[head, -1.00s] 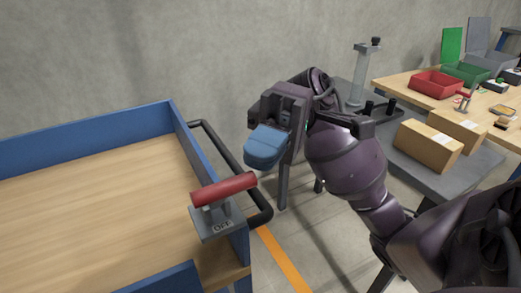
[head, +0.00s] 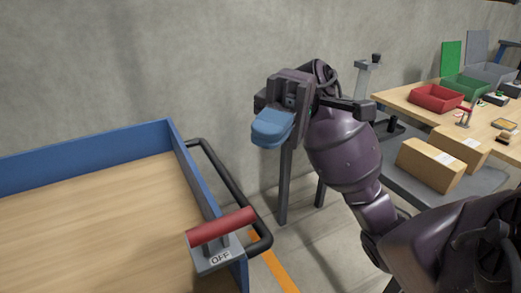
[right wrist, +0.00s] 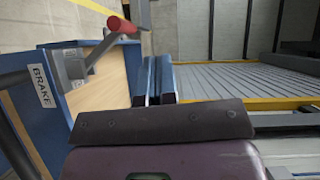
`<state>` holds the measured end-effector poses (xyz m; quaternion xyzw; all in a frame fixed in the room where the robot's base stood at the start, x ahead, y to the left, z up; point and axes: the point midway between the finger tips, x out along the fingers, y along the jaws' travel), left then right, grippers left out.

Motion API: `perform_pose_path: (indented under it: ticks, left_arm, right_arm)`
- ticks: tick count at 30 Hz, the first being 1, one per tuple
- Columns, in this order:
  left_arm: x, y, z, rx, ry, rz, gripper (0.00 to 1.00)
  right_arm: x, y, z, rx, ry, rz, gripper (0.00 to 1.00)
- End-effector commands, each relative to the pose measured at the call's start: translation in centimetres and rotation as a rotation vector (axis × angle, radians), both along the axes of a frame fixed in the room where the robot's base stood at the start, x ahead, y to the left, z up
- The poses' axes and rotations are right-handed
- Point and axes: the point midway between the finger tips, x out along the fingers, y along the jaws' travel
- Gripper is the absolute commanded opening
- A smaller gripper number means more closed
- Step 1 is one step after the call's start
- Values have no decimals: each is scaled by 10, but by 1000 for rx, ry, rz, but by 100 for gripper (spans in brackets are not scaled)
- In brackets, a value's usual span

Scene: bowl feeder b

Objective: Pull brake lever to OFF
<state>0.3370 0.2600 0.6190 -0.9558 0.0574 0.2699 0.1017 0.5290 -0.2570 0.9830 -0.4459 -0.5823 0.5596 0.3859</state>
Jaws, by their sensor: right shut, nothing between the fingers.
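The brake lever has a red handle (head: 220,226) on a grey bracket (head: 218,257) labelled OFF, at the right front corner of the blue-walled cart. In the right wrist view the red handle (right wrist: 121,25) shows end-on at the upper left, beyond the fingers, near a BRAKE label (right wrist: 42,85). My right gripper (head: 271,129) has blue fingertips and is shut and empty. It is up and to the right of the handle in the head view, apart from it. Its fingers also show in the right wrist view (right wrist: 154,80). My left gripper is not in view.
The cart (head: 192,170) has a wooden bed and a black push bar (head: 232,180) beside the lever. Cardboard boxes (head: 428,166) sit on a grey surface at the right. A wooden table with red (head: 436,97) and green bins stands behind them.

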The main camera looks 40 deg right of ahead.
Motion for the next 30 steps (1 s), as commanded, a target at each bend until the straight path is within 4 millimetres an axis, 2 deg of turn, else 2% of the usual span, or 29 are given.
perform_pose_path:
  ticks: [1,6,12,18,30]
  left_arm:
    - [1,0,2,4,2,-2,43]
    - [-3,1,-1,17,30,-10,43]
    - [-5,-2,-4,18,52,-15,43]
    - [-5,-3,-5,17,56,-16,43]
    - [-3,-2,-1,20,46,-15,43]
  right_arm:
    - [1,-9,8,1,-5,-3,0]
    - [6,-37,20,0,-4,-2,0]
    - [9,-57,27,-1,-3,0,0]
    - [10,-63,29,0,-2,1,0]
    - [10,-63,29,-1,-1,1,0]
